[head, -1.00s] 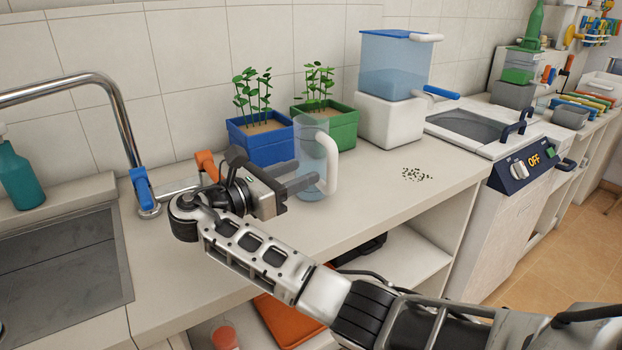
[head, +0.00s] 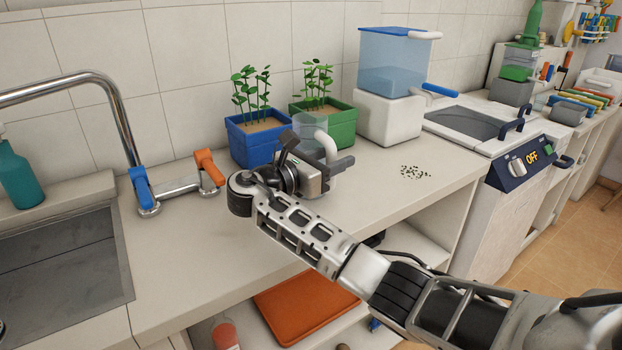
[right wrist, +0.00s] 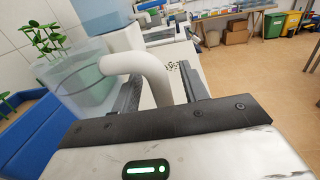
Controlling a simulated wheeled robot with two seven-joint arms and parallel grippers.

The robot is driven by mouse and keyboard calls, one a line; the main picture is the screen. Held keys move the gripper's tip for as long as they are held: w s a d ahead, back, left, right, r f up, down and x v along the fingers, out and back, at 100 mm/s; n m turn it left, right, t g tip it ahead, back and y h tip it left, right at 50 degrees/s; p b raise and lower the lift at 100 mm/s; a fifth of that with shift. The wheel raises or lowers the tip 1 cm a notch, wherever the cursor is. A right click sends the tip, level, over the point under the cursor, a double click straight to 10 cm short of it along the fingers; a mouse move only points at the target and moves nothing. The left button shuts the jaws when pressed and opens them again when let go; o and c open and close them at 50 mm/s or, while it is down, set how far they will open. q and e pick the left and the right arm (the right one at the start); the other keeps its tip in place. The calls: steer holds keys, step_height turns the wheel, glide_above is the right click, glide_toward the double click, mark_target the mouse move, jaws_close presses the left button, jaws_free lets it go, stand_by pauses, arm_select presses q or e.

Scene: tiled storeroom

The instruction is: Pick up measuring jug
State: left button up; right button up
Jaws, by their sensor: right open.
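The measuring jug (head: 310,128) is a clear bluish cylinder with a thick white handle. It stands on the counter in front of the green planter, and my right gripper hides its lower part in the head view. In the right wrist view its white handle (right wrist: 140,62) arches into the space between my fingers, and its clear body (right wrist: 72,82) is left of them. My right gripper (head: 341,163) is open, with its fingers on either side of the handle; contact cannot be told. My left gripper is not in view.
A blue planter (head: 254,147) and a green planter (head: 340,128) stand close behind the jug. A white block with a blue clear container (head: 394,68) is to the right. Dark specks (head: 415,172) lie on the counter (head: 210,250). The tap (head: 120,115) and sink are left.

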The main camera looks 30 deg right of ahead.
jaws_close()
steer(key=shift+r, duration=0.2)
